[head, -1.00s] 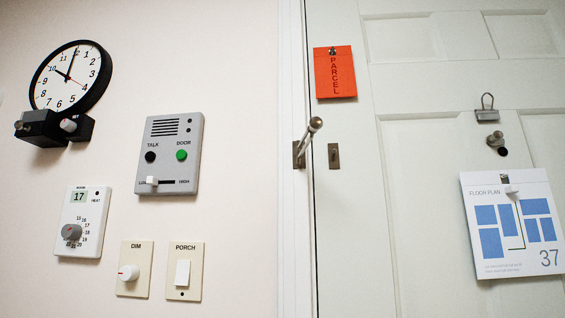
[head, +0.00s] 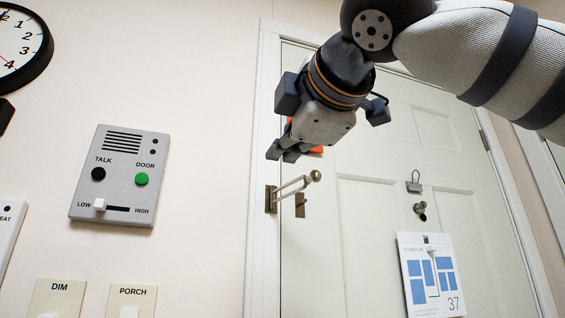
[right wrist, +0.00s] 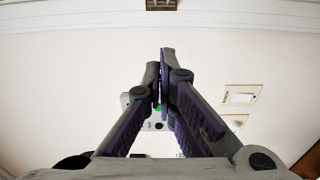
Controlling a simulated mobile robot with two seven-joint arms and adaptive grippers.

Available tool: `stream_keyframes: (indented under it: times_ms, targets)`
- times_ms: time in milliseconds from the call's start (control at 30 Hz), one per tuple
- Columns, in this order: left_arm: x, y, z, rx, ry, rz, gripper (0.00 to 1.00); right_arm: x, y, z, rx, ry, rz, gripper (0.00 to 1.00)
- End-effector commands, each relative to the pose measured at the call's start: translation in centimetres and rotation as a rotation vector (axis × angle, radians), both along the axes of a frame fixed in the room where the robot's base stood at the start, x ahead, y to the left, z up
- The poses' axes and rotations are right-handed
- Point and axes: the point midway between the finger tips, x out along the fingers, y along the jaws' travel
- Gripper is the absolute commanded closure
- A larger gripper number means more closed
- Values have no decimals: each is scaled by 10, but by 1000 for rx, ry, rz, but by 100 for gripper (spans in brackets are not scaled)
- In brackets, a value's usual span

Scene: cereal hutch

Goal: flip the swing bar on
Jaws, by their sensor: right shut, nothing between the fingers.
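The swing bar (head: 295,187) is a metal loop with a round knob end. It is hinged on a plate on the white door frame and sticks out from it, angled to the right in the head view. A small metal catch plate (head: 300,206) sits on the door beside it. My right gripper (head: 280,153) is shut and empty, above the bar and apart from it in the picture. In the right wrist view its fingers (right wrist: 162,70) meet in front of the wall. A dark metal plate (right wrist: 161,4), perhaps the bar's mount, shows at that view's top edge. My left gripper is out of view.
The grey intercom panel (head: 113,176) is on the wall left of the frame, with dim (head: 58,299) and porch (head: 131,300) switches below. The white door (head: 345,264) carries a floor plan sheet (head: 431,274).

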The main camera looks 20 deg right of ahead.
Motion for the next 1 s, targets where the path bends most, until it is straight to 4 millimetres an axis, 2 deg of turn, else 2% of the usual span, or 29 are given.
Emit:
stream_keyframes:
  times_ms: [400,500,633,1000]
  targets:
    - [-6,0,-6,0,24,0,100,94,6,-5,-6,5,-4,100]
    - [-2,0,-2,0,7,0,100,94,-13,0,-5,-2,-3,100]
    - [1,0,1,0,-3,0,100,97,-27,2,-6,-5,-2,100]
    - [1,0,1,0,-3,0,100,101,-33,-1,-9,-1,-3,100]
